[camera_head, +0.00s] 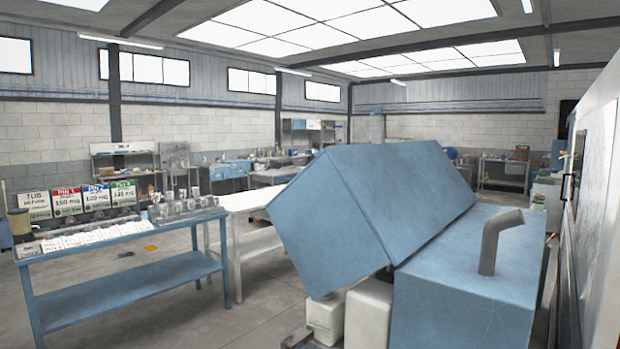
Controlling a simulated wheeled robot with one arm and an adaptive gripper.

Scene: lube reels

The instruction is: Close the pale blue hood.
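The pale blue hood (365,205) stands large in the middle of the view. It is a box-like cover, tilted up and open, with its lower edge raised at the left. It meets a fixed pale blue housing (460,285) on its right. White containers (368,315) show in the gap below the raised hood. The inside of the hood is hidden from this side. My gripper is not in view.
A grey bent pipe (494,242) rises from the housing top. A blue workbench (120,260) with signs and parts stands at left, beside a white table (240,215). A pale panel with a dark handle (567,185) is close at right.

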